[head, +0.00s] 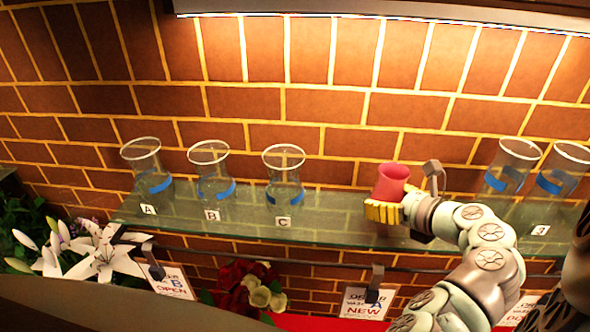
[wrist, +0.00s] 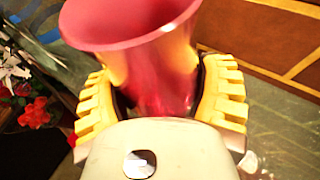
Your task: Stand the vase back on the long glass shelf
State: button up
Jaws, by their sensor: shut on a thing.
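A pinkish-red vase (head: 391,180) with a flared rim stands upright in my gripper (head: 384,212). The wrist view shows the vase (wrist: 150,60) between the yellow ribbed fingers of my gripper (wrist: 160,95), which press on both its sides. The long glass shelf (head: 330,225) runs along the brick wall. The vase is at the shelf between glass C and the glasses at the right. Its base is hidden by the fingers, so I cannot tell whether it touches the shelf.
Clear glass vases labelled A (head: 148,170), B (head: 213,172) and C (head: 285,175) stand on the left of the shelf. Two more glass vases (head: 510,170) stand at the right, near my arm. Below are white lilies (head: 100,250), red flowers (head: 240,280) and hanging order cards (head: 365,302).

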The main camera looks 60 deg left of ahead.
notch_tip(320, 180, down, 4)
jog(key=b, duration=0.3)
jog(key=shift+r, duration=0.3)
jog(key=o, duration=1.3)
jog(key=shift+c, duration=0.2)
jog(key=b+v, duration=0.1)
jog(key=v, duration=1.1)
jog(key=shift+s, duration=0.1)
